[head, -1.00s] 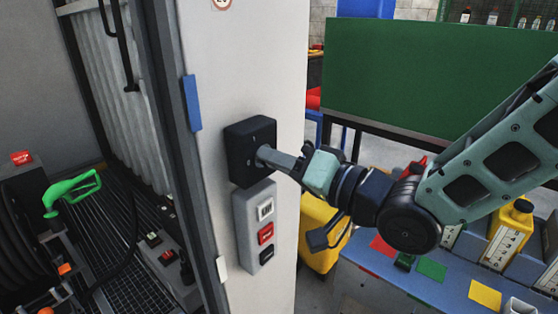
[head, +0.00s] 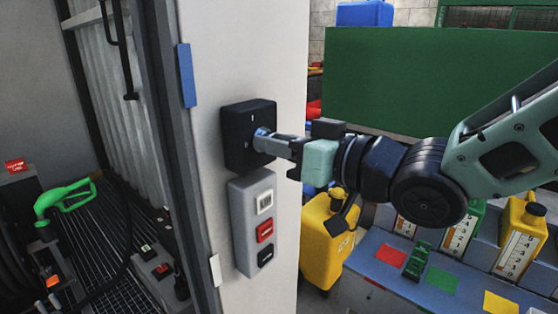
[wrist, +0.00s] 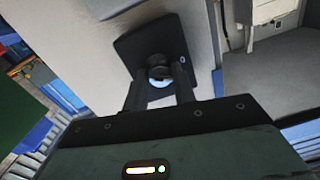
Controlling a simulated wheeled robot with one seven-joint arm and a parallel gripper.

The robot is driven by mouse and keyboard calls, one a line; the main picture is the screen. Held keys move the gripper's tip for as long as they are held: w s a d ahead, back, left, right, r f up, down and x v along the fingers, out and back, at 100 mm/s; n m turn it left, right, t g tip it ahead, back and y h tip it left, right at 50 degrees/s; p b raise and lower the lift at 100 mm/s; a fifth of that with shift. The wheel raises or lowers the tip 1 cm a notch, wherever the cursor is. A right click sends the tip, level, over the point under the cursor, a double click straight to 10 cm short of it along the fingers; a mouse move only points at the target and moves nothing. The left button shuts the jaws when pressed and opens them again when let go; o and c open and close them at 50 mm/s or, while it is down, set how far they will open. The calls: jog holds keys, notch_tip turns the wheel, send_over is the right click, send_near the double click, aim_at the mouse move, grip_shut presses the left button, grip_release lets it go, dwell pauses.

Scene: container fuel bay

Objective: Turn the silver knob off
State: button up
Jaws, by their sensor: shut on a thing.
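The silver knob (head: 262,139) sits on a black square plate (head: 240,150) on the white panel, with a small white mark near the plate's top. In the wrist view the knob (wrist: 159,74) shows between the two fingers, on the black plate (wrist: 130,44). My gripper (head: 270,143) reaches the knob from the right, its fingers shut on it and partly hiding it. In the wrist view my gripper (wrist: 160,82) has a finger on each side of the knob. The knob's exact turn angle is hard to tell.
A grey box (head: 241,230) with white, red and black buttons is just below the plate. A blue strip (head: 187,75) runs along the panel's left edge. A green nozzle (head: 66,196) lies at left. Yellow canisters (head: 325,240) and a blue bench (head: 400,290) are at right.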

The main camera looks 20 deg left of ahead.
jog(key=shift+n+b, duration=1.9)
jog(key=shift+n, duration=0.1)
jog(key=o, duration=1)
jog(key=shift+d, duration=0.1)
jog(key=v, duration=0.8)
jog(key=p+v, duration=0.1)
jog(key=v, duration=0.8)
jog(key=shift+s+r, duration=0.2)
jog(key=shift+r, duration=0.05)
jog(key=shift+w+h, duration=0.1)
jog(key=shift+h, duration=0.2)
